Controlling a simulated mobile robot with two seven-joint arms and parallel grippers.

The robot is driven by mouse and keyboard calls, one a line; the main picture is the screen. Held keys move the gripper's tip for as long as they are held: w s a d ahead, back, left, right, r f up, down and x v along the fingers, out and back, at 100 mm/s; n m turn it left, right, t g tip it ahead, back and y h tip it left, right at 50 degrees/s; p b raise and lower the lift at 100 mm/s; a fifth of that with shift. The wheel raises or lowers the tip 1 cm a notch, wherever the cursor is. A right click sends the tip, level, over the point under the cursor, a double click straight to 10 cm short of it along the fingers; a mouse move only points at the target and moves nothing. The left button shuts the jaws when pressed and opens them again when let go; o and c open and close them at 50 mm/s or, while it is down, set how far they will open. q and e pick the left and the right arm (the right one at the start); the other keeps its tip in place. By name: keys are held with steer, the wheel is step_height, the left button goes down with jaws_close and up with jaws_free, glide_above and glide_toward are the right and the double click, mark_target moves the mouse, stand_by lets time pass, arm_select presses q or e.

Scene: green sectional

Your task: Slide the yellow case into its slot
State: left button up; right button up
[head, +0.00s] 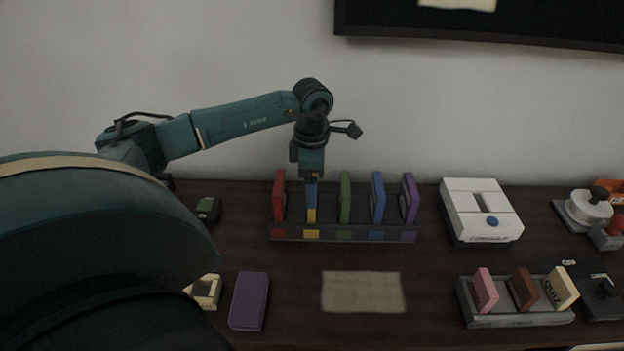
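The long dark rack (365,236) holds a row of upright cases above red, yellow, green, blue and purple labels. The yellow case (311,215) stands upright above the yellow label, between the red case (279,195) and the green case (345,196). My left gripper (312,188) points straight down over this place, with its fingers at the upper part of the yellow case, and appears shut on it. The fingers hide the case's top. I cannot tell whether its lower end rests on the slot floor. My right gripper is not in view.
The blue case (377,197) and purple case (409,198) stand farther right in the rack. A white console (480,211) stands to the right. A grey holder (520,318) with three cartridges is at the front right. A purple case (249,301) and a beige mat (362,292) lie in front.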

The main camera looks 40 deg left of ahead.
arm_select(q)
steer(key=shift+f+b, duration=0.65)
steer(key=shift+f, duration=0.35)
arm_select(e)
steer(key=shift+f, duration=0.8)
arm_select(q)
steer(key=o, duration=0.9)
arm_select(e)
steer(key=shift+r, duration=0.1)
arm_select(q)
step_height(320, 180, up, 12)
steer(key=shift+r, duration=0.65)
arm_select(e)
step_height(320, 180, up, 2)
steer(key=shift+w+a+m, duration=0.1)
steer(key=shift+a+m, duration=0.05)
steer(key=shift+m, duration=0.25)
